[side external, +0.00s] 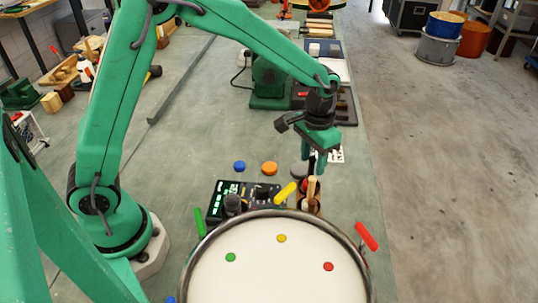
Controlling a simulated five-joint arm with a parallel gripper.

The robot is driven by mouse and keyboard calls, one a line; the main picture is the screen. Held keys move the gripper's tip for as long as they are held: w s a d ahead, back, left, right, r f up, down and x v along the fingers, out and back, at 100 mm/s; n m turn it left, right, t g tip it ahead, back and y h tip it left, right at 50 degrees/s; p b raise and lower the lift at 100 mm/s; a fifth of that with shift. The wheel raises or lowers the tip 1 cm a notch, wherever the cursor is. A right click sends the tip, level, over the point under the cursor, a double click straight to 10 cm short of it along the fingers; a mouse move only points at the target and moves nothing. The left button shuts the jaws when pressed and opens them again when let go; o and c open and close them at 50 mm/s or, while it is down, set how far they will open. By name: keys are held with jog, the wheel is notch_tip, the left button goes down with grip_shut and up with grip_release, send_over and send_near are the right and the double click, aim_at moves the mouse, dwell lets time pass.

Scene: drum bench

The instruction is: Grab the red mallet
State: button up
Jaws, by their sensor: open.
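My gripper (317,168) hangs pointing down beyond the far rim of the drum, with its jaws open. Just below the fingertips, a small red part (304,186) and a pale wooden piece (312,188) stand close together at a brown holder (316,208). The red part looks like a mallet's head, but it is small and partly hidden, so I cannot tell for sure. I cannot tell whether the fingers touch it. A separate red cylinder (367,236) leans outside the drum's right rim, well away from my gripper.
The white drum (270,275) fills the front, with coloured dots on its skin. A black control box (262,192) is left of the holder. A green machine (270,82) stands behind.

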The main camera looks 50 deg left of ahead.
aim_at(311, 171)
jog(key=shift+a+f, duration=0.1)
jog(key=shift+f, duration=2.15)
grip_shut()
jog(key=shift+r, duration=0.2)
notch_tip(311, 171, up, 10)
jog(key=shift+f, duration=0.15)
